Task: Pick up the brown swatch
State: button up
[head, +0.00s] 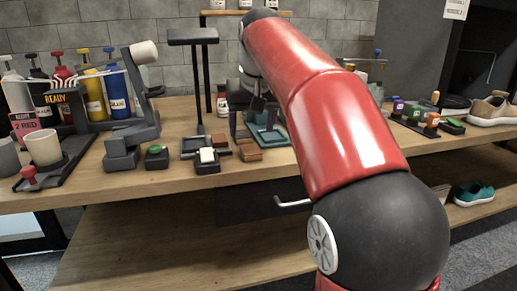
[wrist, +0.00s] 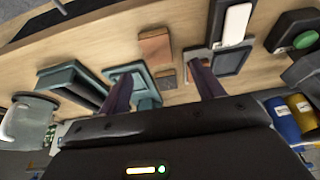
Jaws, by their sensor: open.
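In the head view the near brown block (head: 249,154) sits close to the bench's front edge. My gripper (wrist: 161,72) is open and empty. Its two dark purple fingers point down over the bench, one on each side of the brown pieces, and touch neither. In the head view my arm partly hides the gripper.
A teal tray (wrist: 115,72) lies to the left of the brown pieces in the wrist view. A dark tray (wrist: 233,60) and a white block (wrist: 237,22) are to the right. In the head view, bottles (head: 94,95) and a cup (head: 43,147) stand at the left.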

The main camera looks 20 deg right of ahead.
aim_at(251, 150)
jog(key=x, duration=0.4)
jog(key=b+x, duration=0.1)
jog(key=x, duration=0.1)
jog(key=shift+s+d+f, duration=0.1)
jog(key=shift+s+f, duration=0.15)
jog(key=shift+f, duration=0.05)
jog(key=c, duration=1)
jog(key=shift+c, duration=0.2)
jog(key=shift+r, duration=0.1)
